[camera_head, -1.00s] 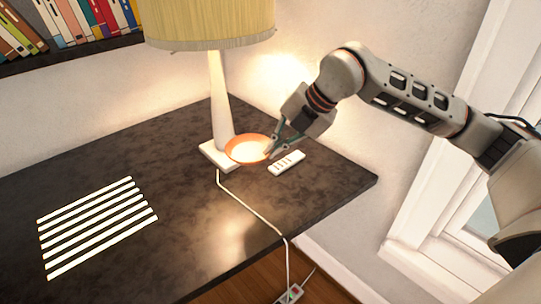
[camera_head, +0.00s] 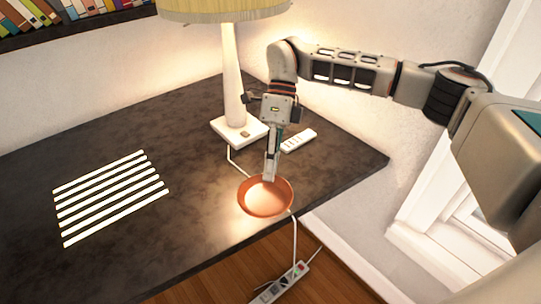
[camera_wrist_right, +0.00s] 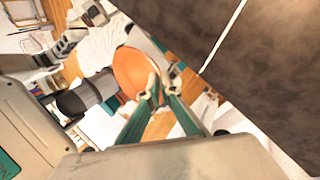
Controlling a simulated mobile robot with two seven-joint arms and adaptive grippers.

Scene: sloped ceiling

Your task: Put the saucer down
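The saucer (camera_head: 266,199) is orange-brown and round, with a bright lit inside. In the head view it shows in front of the lamp, near the desk's front edge. My right gripper (camera_head: 270,177) points down and is shut on its far rim. In the right wrist view the saucer (camera_wrist_right: 132,72) shows beside the green-grey fingers of my right gripper (camera_wrist_right: 161,84), its edge at the fingertips. I cannot tell whether the saucer touches the desk (camera_head: 190,190). My left gripper is not in view.
A lamp (camera_head: 233,85) with a yellow shade stands at the back, and a white remote-like object (camera_head: 299,141) lies right of its base. A striped white patch (camera_head: 112,196) lies at left. A cord runs to a power strip (camera_head: 286,284) below. The desk's middle is clear.

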